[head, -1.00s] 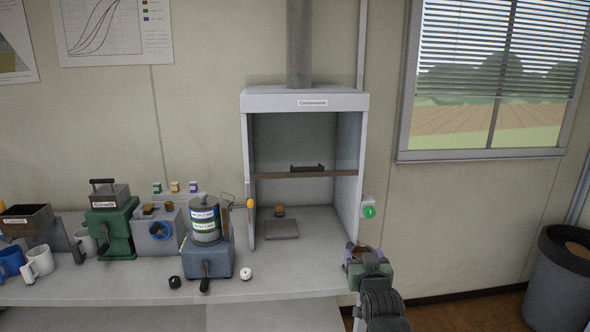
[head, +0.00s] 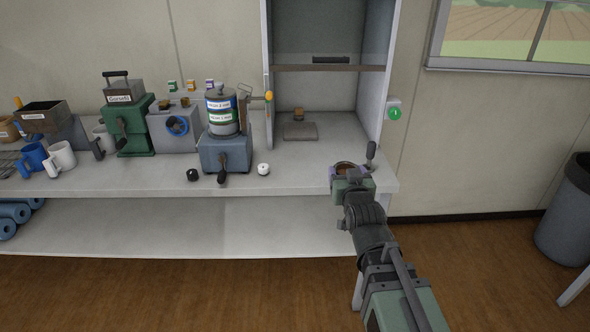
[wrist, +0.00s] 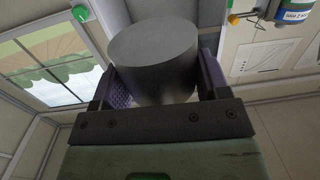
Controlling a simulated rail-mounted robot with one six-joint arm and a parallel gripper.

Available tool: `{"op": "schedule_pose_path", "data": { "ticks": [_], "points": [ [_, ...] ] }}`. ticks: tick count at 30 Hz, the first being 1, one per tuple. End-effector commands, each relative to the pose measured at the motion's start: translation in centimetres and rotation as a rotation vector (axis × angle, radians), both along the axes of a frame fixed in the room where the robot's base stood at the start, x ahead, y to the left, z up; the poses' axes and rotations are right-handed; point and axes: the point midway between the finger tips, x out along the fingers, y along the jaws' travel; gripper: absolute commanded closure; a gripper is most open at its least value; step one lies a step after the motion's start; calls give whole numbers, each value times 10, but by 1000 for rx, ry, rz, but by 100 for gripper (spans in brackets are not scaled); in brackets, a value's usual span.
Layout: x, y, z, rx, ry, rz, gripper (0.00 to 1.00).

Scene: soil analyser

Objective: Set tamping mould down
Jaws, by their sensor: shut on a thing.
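My gripper (head: 350,171) is shut on the tamping mould (head: 345,167), at the right front end of the bench. In the head view the mould's round top looks brown inside, between the purple jaw pads. A dark upright handle (head: 371,152) shows just right of it; I cannot tell if it belongs to the mould. In the wrist view the mould (wrist: 153,60) is a dark grey cylinder between both jaws. Whether its underside touches anything is hidden.
The open cabinet has a shelf (head: 330,68) and a right wall with a green button (head: 394,114). Left stand a blue-grey machine with a labelled canister (head: 222,115), a black knob (head: 192,175) and a white knob (head: 263,169). Bench top before the plate is clear.

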Motion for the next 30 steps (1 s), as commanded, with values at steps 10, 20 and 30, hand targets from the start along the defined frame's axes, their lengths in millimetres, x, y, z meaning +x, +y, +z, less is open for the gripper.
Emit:
{"op": "schedule_pose_path", "data": {
  "ticks": [10,20,30],
  "points": [
    [25,105,-111,1,5,155,69],
    [31,107,-104,-5,7,154,69],
    [106,129,-104,-5,7,154,69]
  ]
}}
